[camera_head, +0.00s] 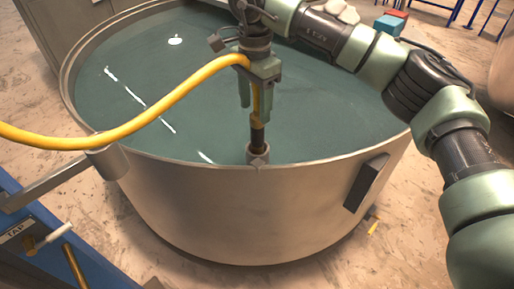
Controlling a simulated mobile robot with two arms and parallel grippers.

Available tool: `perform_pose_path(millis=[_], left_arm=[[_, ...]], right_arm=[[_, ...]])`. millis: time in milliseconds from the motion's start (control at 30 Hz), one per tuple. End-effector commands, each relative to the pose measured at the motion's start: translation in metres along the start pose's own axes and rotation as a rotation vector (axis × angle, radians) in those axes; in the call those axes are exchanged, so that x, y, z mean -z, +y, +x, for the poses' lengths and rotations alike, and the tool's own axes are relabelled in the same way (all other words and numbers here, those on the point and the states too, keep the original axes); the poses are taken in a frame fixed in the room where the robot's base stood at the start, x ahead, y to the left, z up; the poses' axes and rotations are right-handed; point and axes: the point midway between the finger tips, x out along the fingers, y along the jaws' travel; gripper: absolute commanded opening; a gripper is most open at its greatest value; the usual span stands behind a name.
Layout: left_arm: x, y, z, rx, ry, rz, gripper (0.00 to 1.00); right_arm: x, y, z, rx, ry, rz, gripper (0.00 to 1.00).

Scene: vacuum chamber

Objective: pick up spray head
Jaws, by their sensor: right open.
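The spray head (257,136) is a slim upright piece, yellow at the top, dark below, with a grey metal end (258,154) in front of the tank's near rim. A yellow hose (170,100) curves in from the left edge and up to my right gripper. My right gripper (257,100) points down from above, its green fingers open at the upper part of the spray head. The yellow part shows between or just behind the fingers; I cannot tell if they touch it. My left gripper is not in view.
A large round metal tank (250,205) of greenish liquid fills the middle. A metal bracket (60,182) with a short cylinder reaches in from a blue panel (70,245) at lower left. A dark handle (367,183) juts from the tank's right side. Floor is open at lower right.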

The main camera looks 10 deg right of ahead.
Motion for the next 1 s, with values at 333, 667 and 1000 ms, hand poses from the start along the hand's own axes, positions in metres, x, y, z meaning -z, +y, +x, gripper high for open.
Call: perform_pose_path(millis=[333, 667, 1000], left_arm=[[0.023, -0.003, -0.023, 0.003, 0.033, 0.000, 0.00], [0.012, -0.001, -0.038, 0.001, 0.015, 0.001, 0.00], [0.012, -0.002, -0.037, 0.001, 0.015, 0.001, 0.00]], right_arm=[[0.003, 0.003, 0.035, -0.004, -0.002, 0.001, 0.56], [0.005, 0.004, 0.074, 0.000, 0.000, 0.000, 0.56], [0.005, 0.004, 0.075, 0.000, 0.000, 0.000, 0.17]])
